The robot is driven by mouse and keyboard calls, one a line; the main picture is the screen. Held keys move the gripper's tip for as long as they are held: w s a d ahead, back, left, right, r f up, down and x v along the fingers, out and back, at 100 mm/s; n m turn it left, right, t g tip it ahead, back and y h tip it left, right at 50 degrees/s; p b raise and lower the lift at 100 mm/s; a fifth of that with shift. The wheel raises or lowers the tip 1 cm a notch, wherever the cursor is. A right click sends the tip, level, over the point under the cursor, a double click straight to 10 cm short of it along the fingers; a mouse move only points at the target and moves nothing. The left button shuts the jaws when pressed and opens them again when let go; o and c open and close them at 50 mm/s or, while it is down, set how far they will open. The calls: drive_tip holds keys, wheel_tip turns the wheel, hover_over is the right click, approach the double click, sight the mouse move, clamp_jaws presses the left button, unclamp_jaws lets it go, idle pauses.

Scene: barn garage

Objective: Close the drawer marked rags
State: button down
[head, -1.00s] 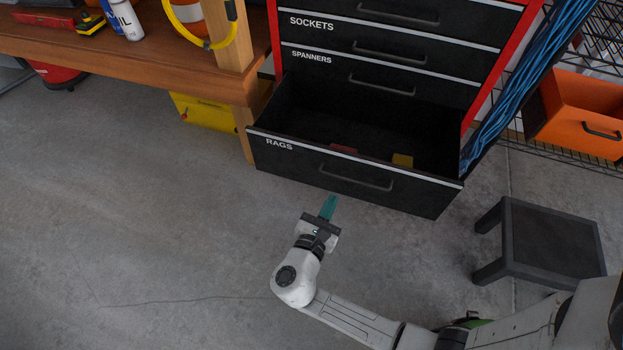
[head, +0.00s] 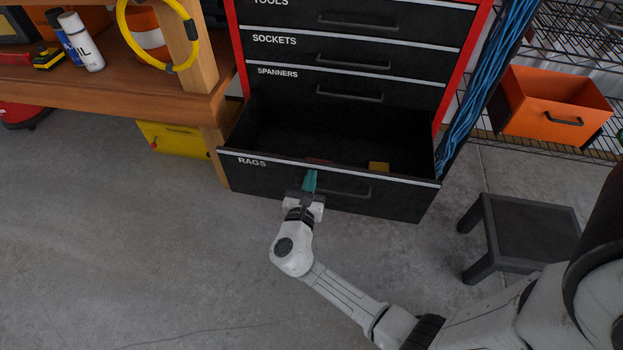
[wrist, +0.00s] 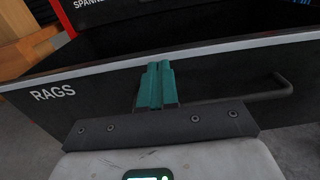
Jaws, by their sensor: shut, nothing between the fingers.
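The black drawer marked RAGS (head: 395,204) is the lowest drawer of the red-framed cabinet in the head view and stands pulled out. A dark red item (head: 318,162) and a yellow item (head: 379,167) lie inside it. Its bar handle (head: 343,191) is on the front, just right of my gripper. My gripper (head: 310,180) is shut and empty, its teal fingers together in front of the drawer face, left of the handle's middle. In the wrist view the fingers (wrist: 157,84) overlap the drawer front (wrist: 110,82), right of the RAGS label; whether they touch it I cannot tell.
The drawers above, marked SPANNERS (head: 345,90) and SOCKETS (head: 350,58), are shut. A wooden bench (head: 130,90) stands left of the cabinet, with a yellow box (head: 172,138) below. A dark stool (head: 530,230) is at right.

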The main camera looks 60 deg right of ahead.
drive_tip(key=shift+w+d, duration=0.2)
drive_tip(key=shift+d, duration=0.3)
